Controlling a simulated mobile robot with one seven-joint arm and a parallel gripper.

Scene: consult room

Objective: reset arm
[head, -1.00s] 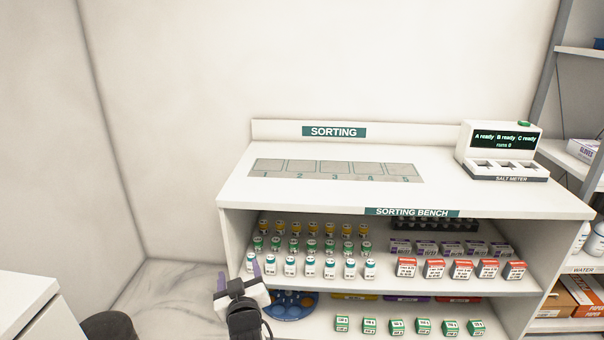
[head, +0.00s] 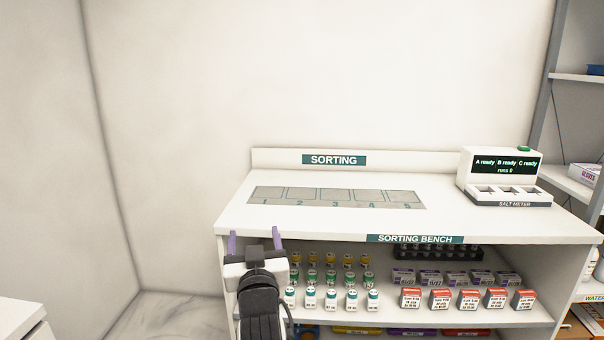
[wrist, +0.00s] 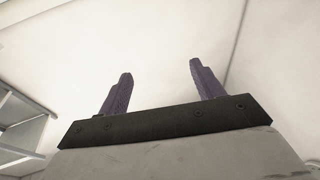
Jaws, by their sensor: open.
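My gripper (head: 254,240) is in front of the left end of the sorting bench (head: 235,212), with its two purple fingers pointing up. The fingers stand apart with nothing between them. In the wrist view my gripper (wrist: 160,88) is also open and empty, against a plain pale wall. My arm hides part of the bench's front left and some of the vials on the shelf.
The bench top has numbered squares (head: 336,196) and a salt meter (head: 502,178) at its right. Below stand vials (head: 331,300) and red-topped boxes (head: 467,299). A grey rack (head: 575,125) is at right, a white cabinet (head: 20,318) at lower left.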

